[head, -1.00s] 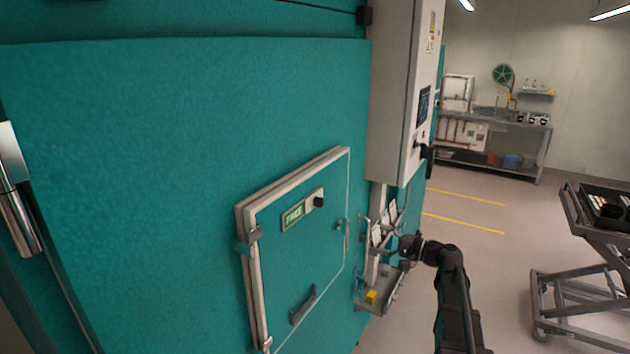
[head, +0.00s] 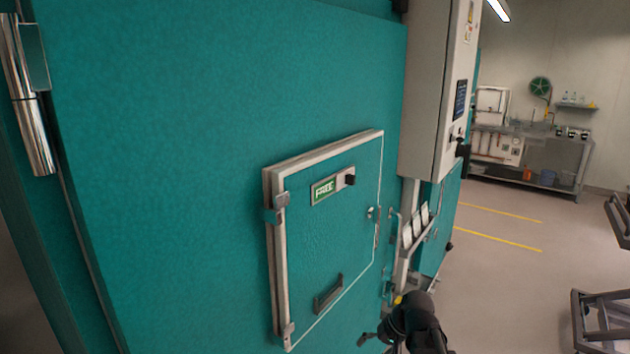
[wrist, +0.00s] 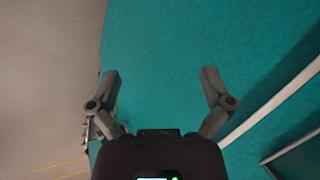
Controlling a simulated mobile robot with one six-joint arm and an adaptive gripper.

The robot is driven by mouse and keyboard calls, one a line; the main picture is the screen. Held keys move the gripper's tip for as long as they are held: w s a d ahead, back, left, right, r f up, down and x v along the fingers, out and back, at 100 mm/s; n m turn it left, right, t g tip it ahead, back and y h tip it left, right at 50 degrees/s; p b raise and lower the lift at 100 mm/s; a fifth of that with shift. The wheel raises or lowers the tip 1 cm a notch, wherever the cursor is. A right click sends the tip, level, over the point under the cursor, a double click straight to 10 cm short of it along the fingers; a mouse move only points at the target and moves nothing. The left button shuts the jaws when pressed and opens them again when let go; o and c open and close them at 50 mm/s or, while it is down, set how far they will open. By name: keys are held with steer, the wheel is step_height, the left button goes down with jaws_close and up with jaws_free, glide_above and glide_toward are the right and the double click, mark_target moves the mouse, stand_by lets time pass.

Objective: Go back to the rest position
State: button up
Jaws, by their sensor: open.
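My gripper (wrist: 159,74) is open and empty in the wrist view, its two fingers spread wide. Beyond them is the teal chamber wall (wrist: 165,40). In the head view my dark arm is low at the bottom, just right of the small chamber hatch (head: 350,235). Only part of my gripper shows there, small and dark at the bottom edge. The hatch is shut, with a pale frame, a green label reading FREE (head: 325,189), a black knob and a dark handle.
A grey control cabinet (head: 428,90) stands right of the hatch, with a rack of white cards (head: 415,228) below it. A dark cart (head: 600,318) is at the right edge. A steel bench (head: 535,160) is at the back. Open floor with yellow lines lies between.

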steer(key=s+d+f+n+g+h+b, duration=0.1)
steer(key=s+d+f+h+b, duration=0.1)
steer(key=s+f+h, duration=0.3)
steer(key=shift+s+f+n+b, duration=0.3)
steer(key=shift+s+f+b, duration=0.55)
steer(key=shift+s, duration=0.1)
steer(key=shift+c, duration=0.2)
steer(key=shift+a, duration=0.1)
steer(key=c, duration=0.6)
steer(key=shift+o, duration=0.2)
